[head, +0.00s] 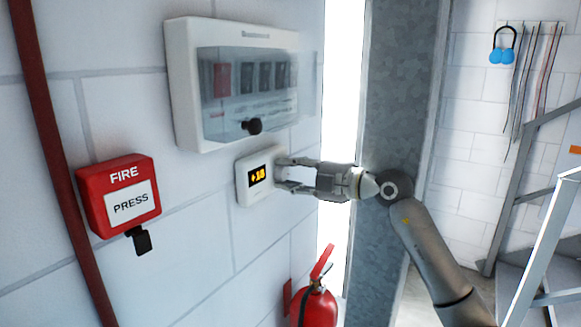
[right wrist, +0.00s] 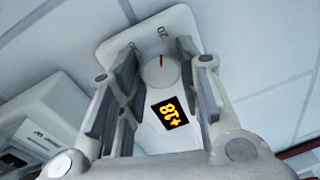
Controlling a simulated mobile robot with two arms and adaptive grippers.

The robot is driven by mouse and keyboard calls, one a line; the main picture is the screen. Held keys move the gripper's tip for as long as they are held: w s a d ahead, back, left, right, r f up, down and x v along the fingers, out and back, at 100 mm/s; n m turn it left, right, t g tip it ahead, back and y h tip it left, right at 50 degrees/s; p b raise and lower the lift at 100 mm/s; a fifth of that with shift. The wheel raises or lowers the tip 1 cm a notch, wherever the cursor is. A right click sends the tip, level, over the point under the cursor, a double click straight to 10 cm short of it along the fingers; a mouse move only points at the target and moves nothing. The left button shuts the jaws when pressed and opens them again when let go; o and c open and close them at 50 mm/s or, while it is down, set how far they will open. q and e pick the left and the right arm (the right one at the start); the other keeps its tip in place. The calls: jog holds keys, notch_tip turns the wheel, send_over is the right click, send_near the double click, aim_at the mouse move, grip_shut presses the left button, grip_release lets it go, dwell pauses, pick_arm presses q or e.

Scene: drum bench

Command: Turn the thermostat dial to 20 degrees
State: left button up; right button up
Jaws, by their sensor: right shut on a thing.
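The thermostat (head: 243,189) is a white wall box with a dark display (head: 258,176) that reads +18 in yellow. In the right wrist view, its round white dial (right wrist: 160,75) has a red mark, and a "20" is printed on the box near it. My right gripper (head: 283,174) reaches in from the right at the thermostat's right side. In the right wrist view its fingers (right wrist: 158,78) stand on either side of the dial, shut on it. In the head view the dial is hidden by the fingers. My left gripper is in neither view.
A breaker box (head: 183,85) with a clear cover and black knob hangs just above the thermostat. A red fire call box (head: 92,206) is to the left. A red extinguisher (head: 316,306) stands below. A grey column (head: 397,90) and stair rails are to the right.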

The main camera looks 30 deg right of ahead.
jog(key=shift+m+p, duration=0.55)
jog(key=shift+m, duration=0.15)
jog(key=o, duration=1.1)
jog(key=shift+c, duration=0.2)
